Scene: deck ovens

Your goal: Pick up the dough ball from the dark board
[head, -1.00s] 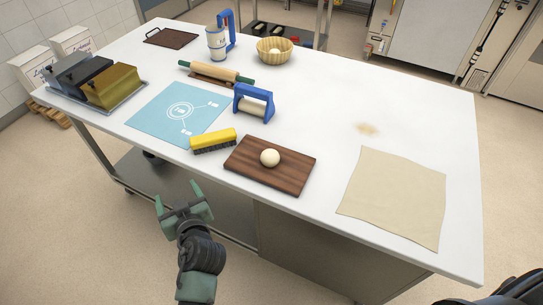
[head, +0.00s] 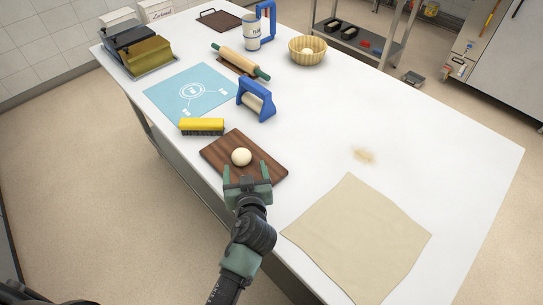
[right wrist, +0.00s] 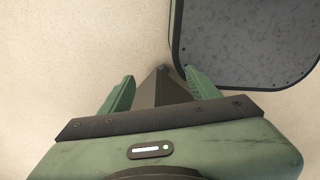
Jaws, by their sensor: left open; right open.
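The pale dough ball (head: 241,157) rests on the dark wooden board (head: 216,151) near the table's front edge in the head view. My left gripper (head: 246,173) is open and empty at the front part of the board. Its two fingers point toward the ball, one on each side of its near side; whether they touch it or how high they are, I cannot tell. My right gripper (right wrist: 160,85) shows open in the right wrist view, with no dough between its fingers. The ball and board are not in that view.
A yellow brush (head: 202,126) and a blue-handled roller (head: 256,99) stand behind the board. A blue mat (head: 170,97), rolling pin (head: 236,60) and basket (head: 307,52) lie farther back. A beige cloth (head: 358,240) lies at right; table is clear around the flour patch (head: 364,156).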

